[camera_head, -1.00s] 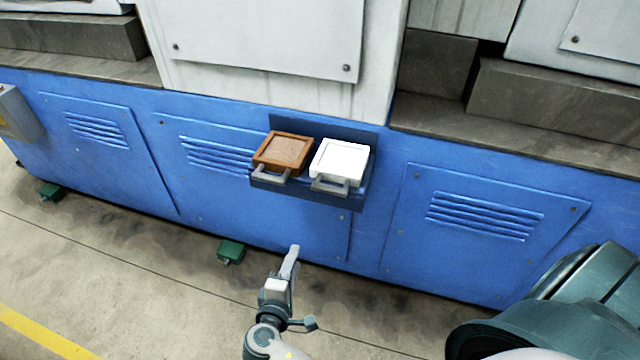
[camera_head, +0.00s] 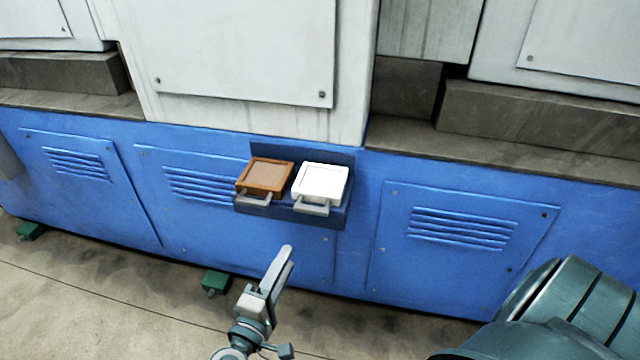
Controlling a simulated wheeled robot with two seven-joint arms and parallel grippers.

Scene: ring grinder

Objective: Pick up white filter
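The white filter (camera_head: 321,181) is a square white block with a grey handle (camera_head: 312,208) at its front. It sits on the right side of a small dark blue shelf (camera_head: 300,216) fixed to the machine's front. A brown filter (camera_head: 267,175) with a similar handle sits just to its left. My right gripper (camera_head: 286,252) is below the shelf in the picture, pointing up toward it, apart from both filters. Its fingers show nearly edge-on and overlap, so I cannot tell whether they are open. Nothing shows in them. My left gripper is not in view.
The blue machine base (camera_head: 450,270) with vented panels runs across the view. A grey-white housing (camera_head: 240,60) rises behind the shelf. Green feet (camera_head: 215,282) stand on the floor at the machine's bottom edge. The floor (camera_head: 90,310) at lower left is clear.

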